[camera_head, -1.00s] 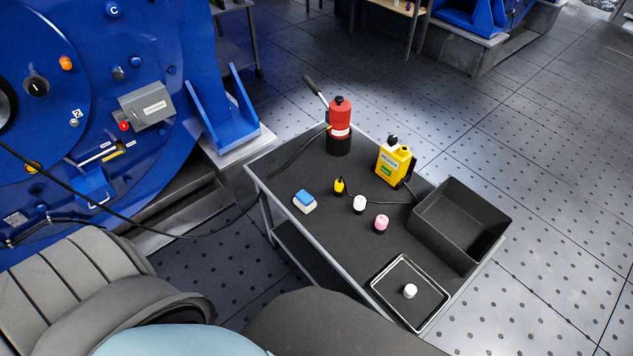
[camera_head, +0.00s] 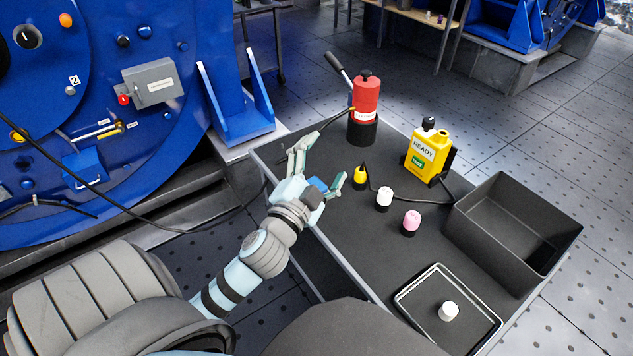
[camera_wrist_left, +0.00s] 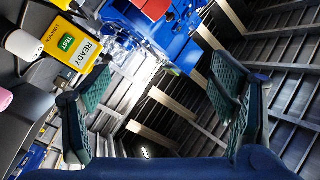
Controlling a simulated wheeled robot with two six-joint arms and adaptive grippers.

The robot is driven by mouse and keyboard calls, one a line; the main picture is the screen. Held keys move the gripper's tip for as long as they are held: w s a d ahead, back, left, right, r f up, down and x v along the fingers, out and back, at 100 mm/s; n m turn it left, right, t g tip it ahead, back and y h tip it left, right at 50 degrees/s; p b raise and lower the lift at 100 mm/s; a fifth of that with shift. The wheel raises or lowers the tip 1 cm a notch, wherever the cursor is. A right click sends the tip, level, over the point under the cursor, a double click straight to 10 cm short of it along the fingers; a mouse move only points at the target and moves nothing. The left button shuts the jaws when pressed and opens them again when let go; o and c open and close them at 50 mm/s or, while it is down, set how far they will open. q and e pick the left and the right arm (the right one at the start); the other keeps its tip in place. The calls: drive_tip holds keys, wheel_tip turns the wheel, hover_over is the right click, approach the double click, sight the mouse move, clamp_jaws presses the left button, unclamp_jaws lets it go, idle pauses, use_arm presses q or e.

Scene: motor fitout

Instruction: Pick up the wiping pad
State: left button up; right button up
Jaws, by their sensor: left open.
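The wiping pad (camera_head: 317,186) is on the cart top near its left edge in the head view. Only part of its blue top shows; my left gripper hides the rest. My left gripper (camera_head: 328,157) is open, its fingers spread, and overlaps the pad in this view. I cannot tell whether it touches the pad. In the left wrist view the two green-padded fingers (camera_wrist_left: 158,75) are wide apart with nothing between them close by, and the pad does not show. My right gripper is not in view.
On the dark cart (camera_head: 350,240) stand a red bottle jack (camera_head: 364,100), a yellow READY container (camera_head: 427,152), a small yellow item (camera_head: 360,178), a white-topped piece (camera_head: 384,197) and a pink-topped piece (camera_head: 411,220). A black bin (camera_head: 512,232) and a tray (camera_head: 420,317) are at right.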

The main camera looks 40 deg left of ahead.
use_arm(q)
drive_tip(key=w+d+r+m+h, duration=0.2)
drive_tip(key=d+r+m+h, duration=1.1)
drive_tip(key=m+h, duration=0.8)
drive_tip(key=m+g+y, duration=1.1)
drive_tip(key=g+y, duration=0.3)
drive_tip(key=y, duration=0.2)
approach(310, 178)
wheel_tip(310, 178, up, 2)
drive_tip(key=s+d, duration=0.2)
drive_tip(key=b+x, duration=0.4)
drive_tip(key=x, duration=0.4)
drive_tip(key=shift+w+a+f, duration=0.15)
drive_tip(key=shift+w+f, duration=0.1)
drive_tip(key=shift+f, duration=0.05)
drive_tip(key=shift+w+f, duration=0.1)
drive_tip(key=shift+f, duration=0.2)
drive_tip(key=b+x, duration=0.2)
drive_tip(key=x, duration=0.2)
drive_tip(key=shift+d+b, duration=0.3)
drive_tip(key=shift+b, duration=0.1)
drive_tip(key=shift+w+f, duration=0.15)
drive_tip(key=c, duration=1.2)
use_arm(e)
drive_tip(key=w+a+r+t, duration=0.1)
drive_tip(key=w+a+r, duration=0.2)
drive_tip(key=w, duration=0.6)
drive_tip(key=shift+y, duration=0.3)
